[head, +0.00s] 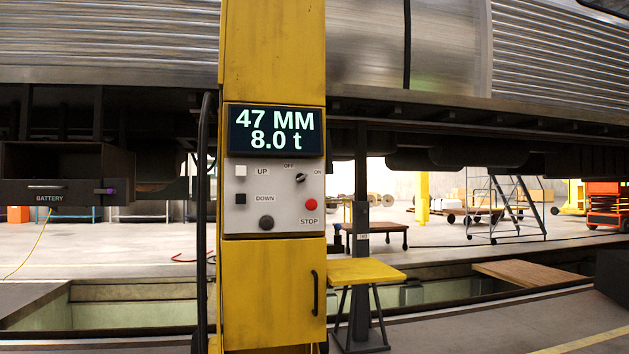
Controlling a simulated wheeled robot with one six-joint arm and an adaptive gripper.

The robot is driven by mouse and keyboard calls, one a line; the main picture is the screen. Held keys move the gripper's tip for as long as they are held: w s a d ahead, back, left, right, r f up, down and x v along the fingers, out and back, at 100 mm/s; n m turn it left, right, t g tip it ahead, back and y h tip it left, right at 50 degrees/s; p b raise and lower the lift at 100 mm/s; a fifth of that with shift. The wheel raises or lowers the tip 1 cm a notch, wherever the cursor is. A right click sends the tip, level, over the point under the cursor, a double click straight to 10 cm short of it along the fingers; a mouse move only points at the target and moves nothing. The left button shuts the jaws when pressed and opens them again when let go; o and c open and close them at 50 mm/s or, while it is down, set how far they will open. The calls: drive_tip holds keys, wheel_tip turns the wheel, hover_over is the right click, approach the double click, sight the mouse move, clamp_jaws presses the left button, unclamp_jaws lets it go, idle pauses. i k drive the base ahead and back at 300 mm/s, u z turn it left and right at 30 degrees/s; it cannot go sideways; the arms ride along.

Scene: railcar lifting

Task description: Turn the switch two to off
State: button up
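A yellow lifting column (272,50) stands in the middle of the head view with a light grey control panel (255,190) on its front. A small black rotary switch (301,178) sits at the panel's upper right, between the labels OFF and ON. Its pointer seems turned toward the ON side, but it is too small to be sure. No label "two" can be read on it. My gripper is not in view.
Above the panel a display (276,131) reads 47 MM and 8.0 t. The panel also has a red STOP button (311,204), a white UP button (240,170), a black DOWN button (241,198) and a dark round knob (266,222). A yellow stool (364,271) stands right of the column.

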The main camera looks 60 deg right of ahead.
sight(301, 177)
drive_tip(key=z, duration=0.75)
drive_tip(key=i, duration=0.75)
drive_tip(key=z, duration=1.15)
drive_tip(key=i, duration=0.25)
drive_tip(key=z, duration=0.2)
